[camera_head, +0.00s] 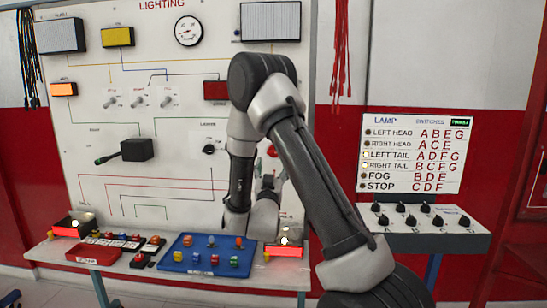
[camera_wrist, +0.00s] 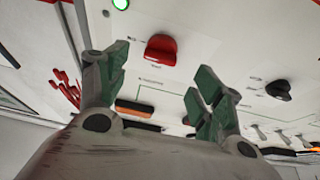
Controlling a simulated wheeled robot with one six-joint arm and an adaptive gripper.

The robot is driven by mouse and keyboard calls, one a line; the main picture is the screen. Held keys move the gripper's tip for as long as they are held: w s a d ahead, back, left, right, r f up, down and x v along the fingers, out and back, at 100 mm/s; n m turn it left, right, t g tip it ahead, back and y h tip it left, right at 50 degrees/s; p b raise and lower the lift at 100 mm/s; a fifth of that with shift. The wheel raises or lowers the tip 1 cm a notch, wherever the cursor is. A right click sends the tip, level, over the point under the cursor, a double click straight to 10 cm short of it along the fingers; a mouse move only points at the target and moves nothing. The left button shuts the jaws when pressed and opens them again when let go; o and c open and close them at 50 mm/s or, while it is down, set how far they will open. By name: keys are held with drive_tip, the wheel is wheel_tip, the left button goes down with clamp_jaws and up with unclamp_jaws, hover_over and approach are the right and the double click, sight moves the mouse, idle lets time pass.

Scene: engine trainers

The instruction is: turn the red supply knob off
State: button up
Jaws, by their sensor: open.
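The red supply knob (camera_wrist: 161,48) shows in the wrist view on the white panel, just beyond and between the fingertips. My gripper (camera_wrist: 158,76) is open, with its green-padded fingers apart and nothing between them; a gap to the knob shows. In the head view a small red part (camera_head: 272,151), probably this knob, peeks out beside my arm. My gripper (camera_head: 268,182) is there close to the board, largely hidden by my arm. A lit green lamp (camera_wrist: 120,4) is near the knob. The knob's marked setting is too small to read.
A black knob (camera_wrist: 279,89) is to the right in the wrist view. A blue tray (camera_head: 207,262) with several coloured pieces lies on the ledge below the board. A switch box (camera_head: 425,232) stands at the right, under a lamp chart (camera_head: 415,150).

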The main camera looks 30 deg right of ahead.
drive_tip(key=x, duration=0.6)
drive_tip(key=shift+w, duration=0.15)
drive_tip(key=shift+d, duration=0.1)
drive_tip(key=c, duration=1)
